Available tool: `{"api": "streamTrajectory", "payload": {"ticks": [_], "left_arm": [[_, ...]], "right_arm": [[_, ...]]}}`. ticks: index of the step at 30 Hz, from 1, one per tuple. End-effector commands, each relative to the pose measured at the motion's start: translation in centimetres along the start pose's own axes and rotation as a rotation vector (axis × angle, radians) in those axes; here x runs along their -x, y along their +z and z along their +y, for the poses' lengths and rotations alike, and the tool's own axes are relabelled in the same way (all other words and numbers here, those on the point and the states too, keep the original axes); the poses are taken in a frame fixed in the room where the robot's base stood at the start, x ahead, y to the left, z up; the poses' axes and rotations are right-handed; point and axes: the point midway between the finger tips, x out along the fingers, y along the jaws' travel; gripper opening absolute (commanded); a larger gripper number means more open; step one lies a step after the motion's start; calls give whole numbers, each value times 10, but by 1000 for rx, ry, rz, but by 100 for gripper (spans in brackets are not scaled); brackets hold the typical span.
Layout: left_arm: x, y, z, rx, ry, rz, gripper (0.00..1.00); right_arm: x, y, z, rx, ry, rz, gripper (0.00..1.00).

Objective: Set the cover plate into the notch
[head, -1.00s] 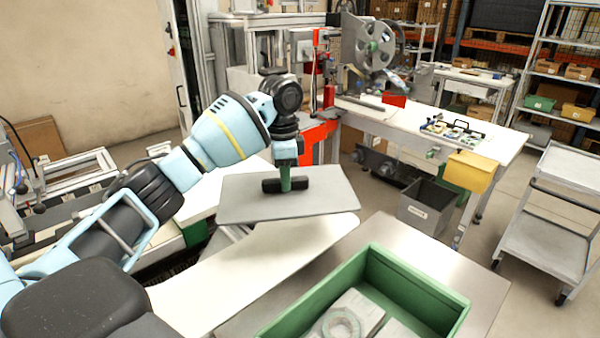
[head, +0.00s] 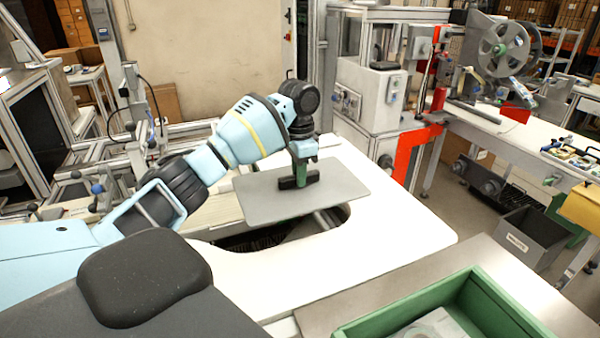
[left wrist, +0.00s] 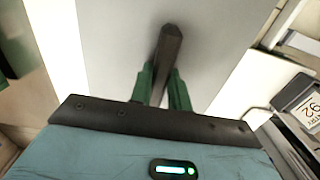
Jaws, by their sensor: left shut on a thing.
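The cover plate (head: 258,202) is a flat grey panel with a black bar handle (head: 313,178). My left gripper (head: 301,177) is shut on the handle and holds the plate roughly level over the white worktop (head: 400,235). The notch (head: 262,240) is a dark, round-edged opening in that worktop. It shows below and in front of the plate, which hides its back part. The plate looks raised above the worktop, by how much I cannot tell. In the left wrist view, the green fingers (left wrist: 162,88) close on the handle over the plate (left wrist: 215,40). My right gripper is not in view.
A green bin (head: 400,315) stands on a metal table (head: 500,275) at front right. Behind the worktop is a machine with a red frame (head: 418,140) and a reel (head: 503,47). A grey box (head: 525,238) stands lower right. Aluminium framing is at left.

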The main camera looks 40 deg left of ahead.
Motion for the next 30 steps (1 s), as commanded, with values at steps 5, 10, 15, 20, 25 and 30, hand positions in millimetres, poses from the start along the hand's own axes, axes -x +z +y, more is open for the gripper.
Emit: {"api": "streamTrajectory", "payload": {"ticks": [5, 10, 15, 20, 25, 30], "left_arm": [[-7, 0, 0, -1, -1, 1, 0], [-18, 0, 0, -1, -1, 0, 0], [-29, 1, 0, -1, -1, 0, 0], [-42, 0, 0, -1, 0, -1, 0], [-53, 1, 0, -1, 0, -2, 0], [-64, 0, 0, -2, 0, 0, 0]], "right_arm": [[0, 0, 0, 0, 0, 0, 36], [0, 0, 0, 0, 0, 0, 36], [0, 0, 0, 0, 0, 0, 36], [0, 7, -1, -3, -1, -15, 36], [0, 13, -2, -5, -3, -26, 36], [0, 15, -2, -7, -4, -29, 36]]}}
